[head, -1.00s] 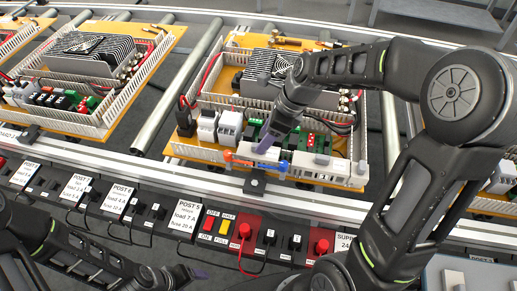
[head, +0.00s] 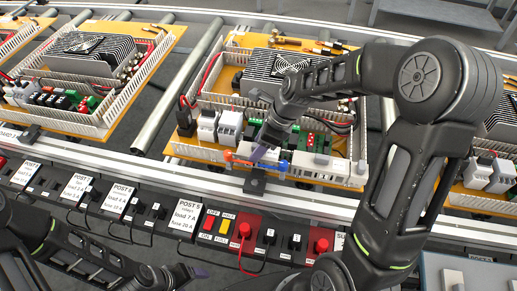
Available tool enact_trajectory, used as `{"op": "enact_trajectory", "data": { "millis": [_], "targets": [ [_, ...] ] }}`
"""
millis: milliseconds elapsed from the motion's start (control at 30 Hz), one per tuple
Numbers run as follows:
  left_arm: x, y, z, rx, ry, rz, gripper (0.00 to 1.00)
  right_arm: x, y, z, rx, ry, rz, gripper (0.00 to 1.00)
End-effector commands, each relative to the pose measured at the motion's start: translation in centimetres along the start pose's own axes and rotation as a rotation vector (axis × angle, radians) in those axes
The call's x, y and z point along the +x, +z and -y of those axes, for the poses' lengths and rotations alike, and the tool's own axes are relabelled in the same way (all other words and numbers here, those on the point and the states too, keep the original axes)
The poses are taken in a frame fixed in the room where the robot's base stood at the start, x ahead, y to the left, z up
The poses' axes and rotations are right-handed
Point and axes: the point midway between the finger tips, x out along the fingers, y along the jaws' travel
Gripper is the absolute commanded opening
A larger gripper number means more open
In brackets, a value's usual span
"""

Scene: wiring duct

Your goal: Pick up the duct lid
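The middle board (head: 180,150) carries white slotted wiring duct (head: 340,178) along its front edge. I cannot pick out a separate duct lid with certainty; my gripper covers part of this front edge. My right gripper (head: 262,150) points down at the front duct, between a red-orange piece (head: 230,156) and a blue piece (head: 283,165).
A finned heatsink with a fan (head: 280,68) and terminal blocks (head: 228,125) stand on the middle board. Similar boards sit left (head: 75,85) and right on the roller conveyor. A metal rail (head: 330,208) and a strip with switches and red buttons (head: 321,245) run in front.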

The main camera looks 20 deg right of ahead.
Motion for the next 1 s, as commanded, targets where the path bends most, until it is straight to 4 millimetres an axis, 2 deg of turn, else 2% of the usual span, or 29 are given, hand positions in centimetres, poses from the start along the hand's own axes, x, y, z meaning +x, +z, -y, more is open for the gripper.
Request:
{"op": "enact_trajectory", "data": {
  "millis": [367,833,1000],
  "targets": [
    [0.0,0.0,0.0,0.0,0.0,0.0,0.72,-0.03,0.01,-0.01,0.0,0.0,0.0,0.55],
    [0.0,0.0,0.0,0.0,0.0,0.0,0.72,-0.04,0.01,0.0,0.0,0.0,0.0,0.18],
    [0.0,0.0,0.0,0.0,0.0,0.0,0.72,-0.05,0.02,0.0,0.0,0.0,0.0,0.16]
  ]
}}
